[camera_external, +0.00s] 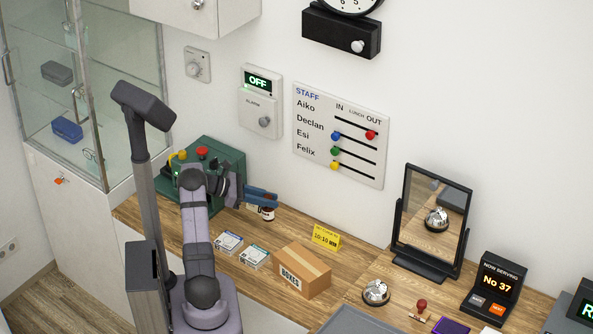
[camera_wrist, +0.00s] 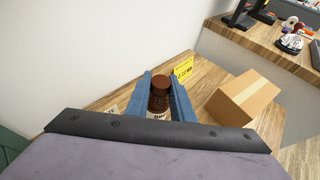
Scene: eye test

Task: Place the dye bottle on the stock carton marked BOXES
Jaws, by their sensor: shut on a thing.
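The dye bottle is a small brown bottle with a dark cap and a pale label, seen in the wrist view (camera_wrist: 158,98) between two blue fingers. In the external view the bottle (camera_external: 268,213) shows just below the fingertips, near the back of the counter. My gripper (camera_external: 268,197) is shut on it. I cannot tell whether its base touches the counter. The stock carton marked BOXES (camera_external: 302,268) is a closed brown box on the counter, to the right of and nearer than the bottle. Its top is bare. It also shows in the wrist view (camera_wrist: 243,97), right of my gripper.
A yellow sign (camera_external: 326,237) stands behind the carton. Two small packs (camera_external: 229,242) (camera_external: 254,257) lie left of it. A bell (camera_external: 376,292), a stamp (camera_external: 421,307) and a mirror (camera_external: 433,220) are to the right. A green machine (camera_external: 212,165) stands behind my arm.

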